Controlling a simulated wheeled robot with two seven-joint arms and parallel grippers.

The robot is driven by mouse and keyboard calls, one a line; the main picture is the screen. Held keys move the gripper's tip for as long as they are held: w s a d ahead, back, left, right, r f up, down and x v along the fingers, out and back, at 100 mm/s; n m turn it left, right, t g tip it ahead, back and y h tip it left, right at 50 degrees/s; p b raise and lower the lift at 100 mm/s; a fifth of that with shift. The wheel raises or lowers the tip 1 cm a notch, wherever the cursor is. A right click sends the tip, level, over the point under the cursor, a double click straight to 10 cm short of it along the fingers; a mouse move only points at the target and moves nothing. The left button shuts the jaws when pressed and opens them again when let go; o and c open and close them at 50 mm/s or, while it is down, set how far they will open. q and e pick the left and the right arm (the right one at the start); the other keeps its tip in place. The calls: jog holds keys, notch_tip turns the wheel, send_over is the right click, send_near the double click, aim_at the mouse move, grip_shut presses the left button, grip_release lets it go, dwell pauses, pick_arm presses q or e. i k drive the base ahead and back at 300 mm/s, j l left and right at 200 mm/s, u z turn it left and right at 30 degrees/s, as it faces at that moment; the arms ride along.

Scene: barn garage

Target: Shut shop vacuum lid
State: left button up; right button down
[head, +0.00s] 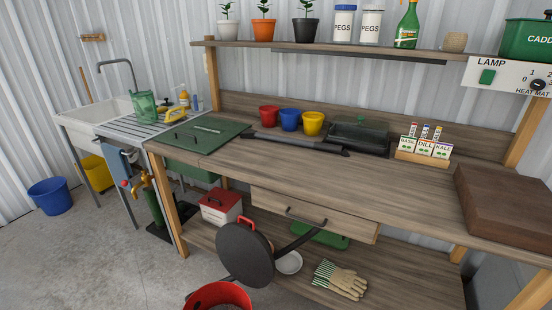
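The shop vacuum stands at the bottom of the head view, in front of the bench. Its red drum (218,290) is cut off by the lower picture edge, and part of its open top shows. Its round black lid (244,258) is raised and tilted steeply above the far right side of the drum. A red handle (246,224) shows at the lid's top edge. A dark bar (298,242) runs up and right from behind the lid; I cannot tell whether it is joined to it. The hinge is not clear. Neither of my grippers is in view.
The wooden workbench (370,183) with its drawer (312,216) stands close behind the lid. Its lower shelf holds a red and white box (221,207), a white dish (289,263) and gloves (341,279). Concrete floor (110,250) is clear at left; a blue bucket (50,196) stands farther back.

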aim_at(246, 254)
jog(key=i+l, duration=0.15)
jog(key=l, duration=0.2)
jog(key=i+l+z, duration=0.1)
jog(key=l, duration=0.25)
jog(key=i+l, duration=0.2)
jog(key=l, duration=0.15)
jog(key=i+l+z, duration=0.1)
jog(key=l, duration=0.25)
jog(key=i, duration=0.05)
